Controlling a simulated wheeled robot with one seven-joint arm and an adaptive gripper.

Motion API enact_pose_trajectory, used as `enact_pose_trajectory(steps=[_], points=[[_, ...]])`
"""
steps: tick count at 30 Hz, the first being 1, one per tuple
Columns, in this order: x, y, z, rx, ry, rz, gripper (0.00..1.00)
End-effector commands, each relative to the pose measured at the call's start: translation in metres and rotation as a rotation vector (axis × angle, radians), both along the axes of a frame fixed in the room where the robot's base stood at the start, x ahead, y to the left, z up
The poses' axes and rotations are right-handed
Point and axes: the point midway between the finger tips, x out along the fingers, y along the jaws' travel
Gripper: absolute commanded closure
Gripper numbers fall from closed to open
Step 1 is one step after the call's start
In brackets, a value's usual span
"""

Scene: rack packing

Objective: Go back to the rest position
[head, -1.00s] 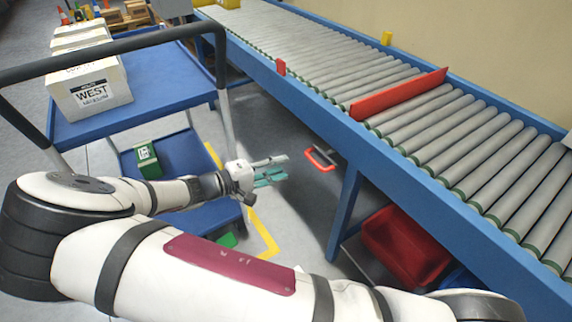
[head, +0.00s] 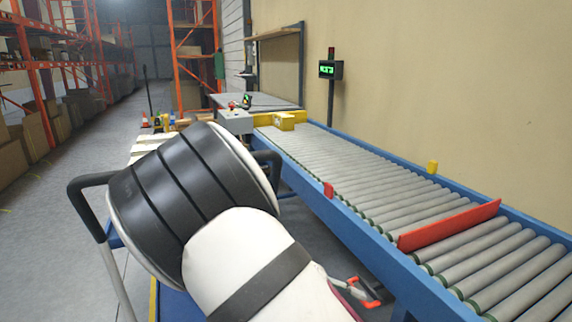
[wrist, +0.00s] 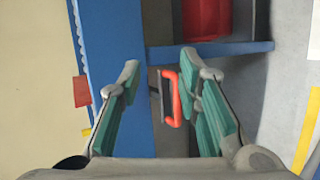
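My gripper (wrist: 160,62) shows in the wrist view with its two green-padded fingers spread apart and nothing held between them. It is open. A red-orange handle (wrist: 170,98) appears beyond the gap between the fingers, apart from them as far as I can tell. The same handle (head: 366,292) shows just right of my arm, below the conveyor's edge.
The roller conveyor (head: 400,194) with a blue frame runs along the right, with a red divider (head: 450,226) across it. A cart (head: 92,182) stands partly hidden behind my arm. A red bin (wrist: 203,20) shows in the wrist view. The aisle floor at left is clear.

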Motion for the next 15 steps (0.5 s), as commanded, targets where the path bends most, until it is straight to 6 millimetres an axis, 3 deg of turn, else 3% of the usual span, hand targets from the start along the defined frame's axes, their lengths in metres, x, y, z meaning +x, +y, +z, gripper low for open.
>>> enact_pose_trajectory(steps=[15], points=[[-0.099,-0.046,0.098,0.506,0.13,-0.242,0.69]])
